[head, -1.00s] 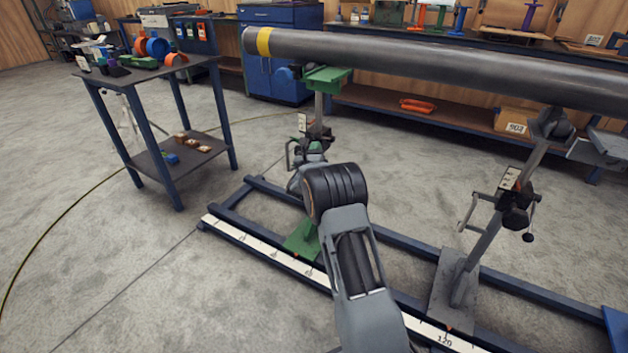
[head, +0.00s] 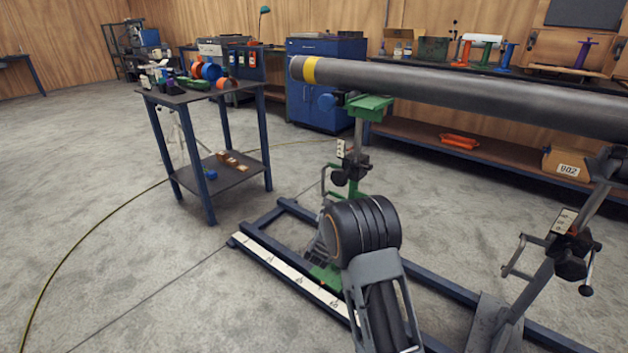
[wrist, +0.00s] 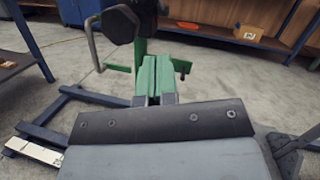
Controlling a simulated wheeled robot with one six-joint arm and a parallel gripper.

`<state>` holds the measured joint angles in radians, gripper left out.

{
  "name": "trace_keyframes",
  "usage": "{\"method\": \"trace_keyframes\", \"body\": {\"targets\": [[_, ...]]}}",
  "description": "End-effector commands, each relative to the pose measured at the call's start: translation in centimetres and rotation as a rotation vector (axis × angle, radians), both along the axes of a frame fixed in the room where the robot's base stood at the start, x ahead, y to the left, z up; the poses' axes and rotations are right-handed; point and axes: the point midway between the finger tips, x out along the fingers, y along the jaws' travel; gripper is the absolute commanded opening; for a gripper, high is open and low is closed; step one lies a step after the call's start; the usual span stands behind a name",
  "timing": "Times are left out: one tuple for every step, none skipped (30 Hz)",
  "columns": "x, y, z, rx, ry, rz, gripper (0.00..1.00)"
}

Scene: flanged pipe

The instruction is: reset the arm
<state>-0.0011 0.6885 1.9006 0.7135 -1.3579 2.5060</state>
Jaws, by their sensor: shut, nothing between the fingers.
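My gripper (wrist: 154,99) shows at the lower middle of the wrist view, its fingers together with nothing held. In the head view my arm hides it. Just beyond the fingertips in the wrist view is the green pipe stand (wrist: 158,72); I cannot tell whether they touch. The same green stand (head: 369,106) is behind my arm in the head view, under the left end of the long grey pipe (head: 450,86). The pipe has a yellow band near its end.
A blue floor rail frame (head: 272,218) with a white scale lies under the stands. A grey stand (head: 545,270) is at right. A small table (head: 183,98) with coloured parts stands at left. A workbench (head: 450,155) runs behind. Open concrete floor lies at left.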

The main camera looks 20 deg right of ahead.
Motion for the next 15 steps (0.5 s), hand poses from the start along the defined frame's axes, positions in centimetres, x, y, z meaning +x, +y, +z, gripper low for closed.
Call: {"method": "trace_keyframes", "body": {"targets": [[-0.1,0.1,0.1,-0.001,0.001,0.002,0.00],[-0.1,0.2,0.3,-0.002,0.006,0.003,0.00],[-0.1,0.3,0.8,-0.007,0.018,0.008,0.00],[0.0,0.4,1.4,-0.013,0.035,0.015,0.00],[0.1,0.6,2.3,-0.024,0.058,0.023,0.00],[0.2,0.9,3.7,-0.044,0.102,0.042,0.00],[0.3,1.2,4.9,-0.063,0.146,0.059,0.00],[0.3,1.6,6.3,-0.090,0.196,0.081,0.00],[0.3,2.2,8.4,-0.133,0.274,0.116,0.00],[0.3,2.8,10.1,-0.176,0.340,0.149,0.00],[0.1,3.4,11.8,-0.223,0.409,0.185,0.00],[-0.3,4.3,14.1,-0.298,0.502,0.240,0.00],[-0.7,5.0,15.8,-0.361,0.574,0.284,0.00],[-1.2,5.7,17.4,-0.430,0.643,0.329,0.00],[-2.0,6.6,19.4,-0.525,0.732,0.392,0.00]]}}
